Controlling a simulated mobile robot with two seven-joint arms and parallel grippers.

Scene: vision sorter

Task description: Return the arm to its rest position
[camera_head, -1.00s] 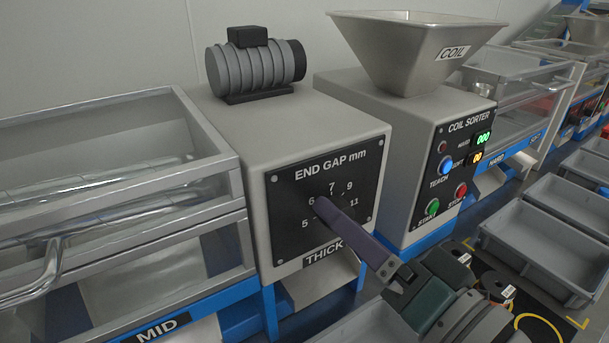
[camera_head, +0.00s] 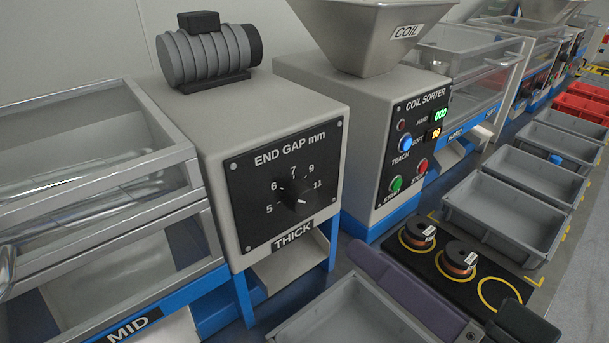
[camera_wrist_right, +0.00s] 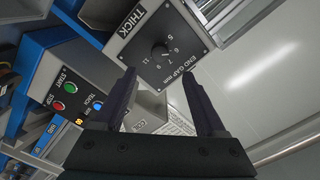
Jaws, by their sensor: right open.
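My right gripper (camera_head: 408,285) is low in the head view, in front of the END GAP box (camera_head: 290,190); a long purple finger shows, the rest is cut off by the bottom edge. In the right wrist view my right gripper (camera_wrist_right: 158,85) is open, its two dark fingers apart with nothing between them. The black END GAP knob (camera_head: 297,194) is clear of the fingers, with its white mark toward the lower right, near 11. It also shows beyond the fingers in the right wrist view (camera_wrist_right: 160,53). My left gripper is in neither view.
The COIL SORTER (camera_head: 392,140) stands to the right of the dial box. A grey bin (camera_head: 350,318) lies beneath the gripper. Two copper coils (camera_head: 459,258) sit on a black mat (camera_head: 428,268). Several grey bins (camera_head: 505,218) line the right. A clear-sided MID bin (camera_head: 100,195) is at left.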

